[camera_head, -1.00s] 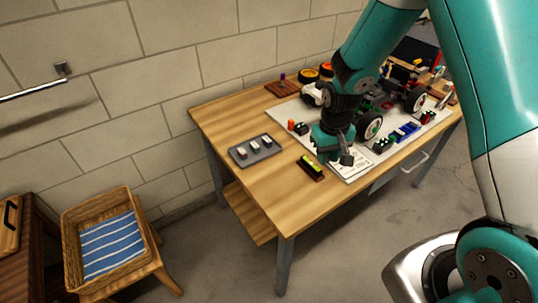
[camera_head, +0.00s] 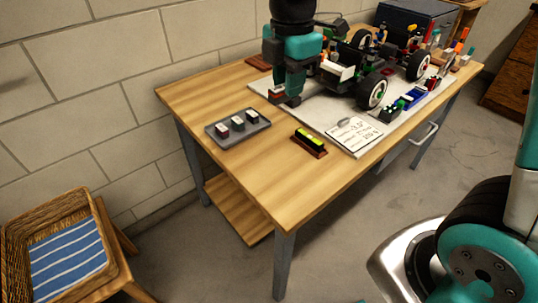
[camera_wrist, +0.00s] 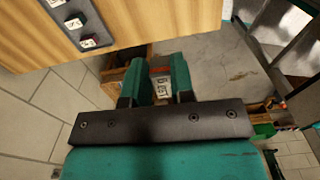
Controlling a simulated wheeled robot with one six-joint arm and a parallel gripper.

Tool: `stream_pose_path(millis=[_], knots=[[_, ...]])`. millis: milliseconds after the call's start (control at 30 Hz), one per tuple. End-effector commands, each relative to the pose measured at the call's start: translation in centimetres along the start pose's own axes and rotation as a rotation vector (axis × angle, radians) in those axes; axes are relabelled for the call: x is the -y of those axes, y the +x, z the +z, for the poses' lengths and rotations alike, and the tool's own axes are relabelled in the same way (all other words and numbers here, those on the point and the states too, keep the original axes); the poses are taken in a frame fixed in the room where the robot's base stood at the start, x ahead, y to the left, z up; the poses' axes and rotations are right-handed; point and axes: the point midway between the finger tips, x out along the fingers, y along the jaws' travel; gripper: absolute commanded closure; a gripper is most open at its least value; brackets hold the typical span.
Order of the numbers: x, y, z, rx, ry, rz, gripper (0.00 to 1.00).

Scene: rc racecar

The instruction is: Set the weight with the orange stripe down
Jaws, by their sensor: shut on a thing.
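My gripper (camera_head: 285,98) is over the left end of the pale board on the bench and points down. In the wrist view my gripper (camera_wrist: 160,78) is shut on a small weight (camera_wrist: 160,82). The weight has a white lettered face and a reddish-orange band at its top edge; the fingers hide its sides. In the head view only a small reddish bit of it shows at the fingertips. The grey tray (camera_head: 254,135) lies left of and in front of my gripper, apart from it, with three small white-topped weights on it. The tray also shows in the wrist view (camera_wrist: 103,33).
A yellow-green level (camera_head: 309,139) and a white note sheet (camera_head: 355,134) lie right of the tray. The car (camera_head: 340,70) with large black wheels stands on the board (camera_head: 320,117) beside my gripper. The bench's front left (camera_head: 235,175) is bare.

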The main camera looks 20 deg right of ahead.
Motion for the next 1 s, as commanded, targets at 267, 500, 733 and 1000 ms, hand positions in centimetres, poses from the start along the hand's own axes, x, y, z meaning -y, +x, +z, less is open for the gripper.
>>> stream_pose_path(millis=[267,500,733,1000], knots=[[0.3,5.3,-0.2,-0.001,-0.048,-0.009,1.00],[0.3,12.0,-0.2,-0.001,-0.046,-0.008,1.00],[0.2,15.3,-0.2,0.000,-0.045,-0.002,1.00],[0.3,18.9,-0.2,0.000,-0.044,-0.005,1.00]])
